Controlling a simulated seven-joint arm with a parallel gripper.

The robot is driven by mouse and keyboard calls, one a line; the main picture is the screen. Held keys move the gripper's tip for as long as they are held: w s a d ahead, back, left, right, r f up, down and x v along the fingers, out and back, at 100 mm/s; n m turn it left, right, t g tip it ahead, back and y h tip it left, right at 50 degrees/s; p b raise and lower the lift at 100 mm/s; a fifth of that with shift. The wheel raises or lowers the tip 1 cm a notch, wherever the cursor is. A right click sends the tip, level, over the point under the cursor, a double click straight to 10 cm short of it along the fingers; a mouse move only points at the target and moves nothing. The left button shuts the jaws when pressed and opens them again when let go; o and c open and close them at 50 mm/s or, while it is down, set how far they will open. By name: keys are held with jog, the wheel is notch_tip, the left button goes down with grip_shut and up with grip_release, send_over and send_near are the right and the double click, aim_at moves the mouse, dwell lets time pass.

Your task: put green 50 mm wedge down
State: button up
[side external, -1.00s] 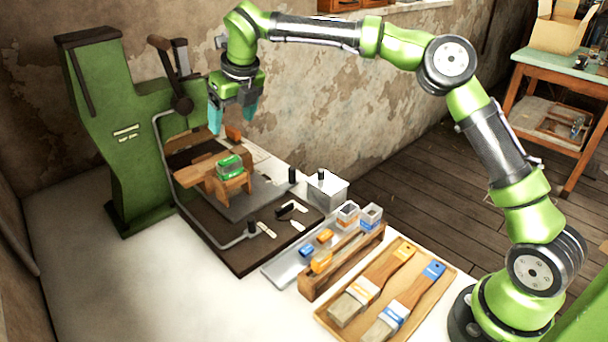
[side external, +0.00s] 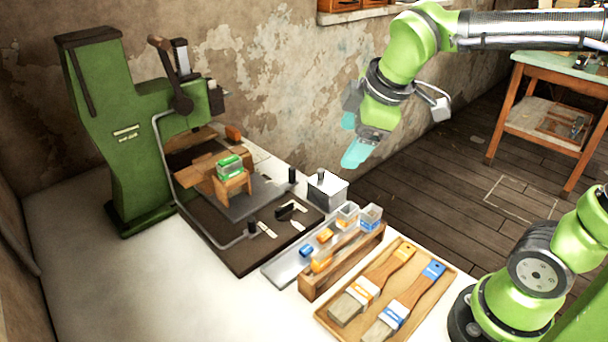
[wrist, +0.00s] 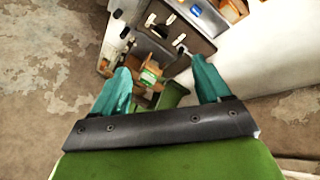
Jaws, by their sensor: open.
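A green block with a pale label, which looks like the green wedge (side external: 229,166), rests on a wooden block at the press. It also shows small in the wrist view (wrist: 149,76). My gripper (side external: 354,138) is high above the table's back edge, well to the right of the press and apart from the wedge. Its teal fingers are spread with nothing between them, as the wrist view (wrist: 160,85) also shows. The wedge's size marking is too small to read.
A grey metal box (side external: 327,190), a wooden rack (side external: 340,262) with orange and blue pieces, and a tray (side external: 385,300) with two brushes stand toward the right. The white table front left is clear.

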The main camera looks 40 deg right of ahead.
jog(key=s+d+f+m+t+y, duration=0.1)
jog(key=s+d+f+m+y, duration=0.1)
jog(key=s+m, duration=0.6)
jog(key=d+f+m, duration=0.1)
jog(key=m, duration=0.4)
jog(key=shift+s+t+y, duration=0.2)
jog(key=shift+t+y, duration=0.1)
jog(key=shift+t, duration=0.1)
jog(key=shift+f, duration=0.1)
jog(key=shift+c, duration=0.3)
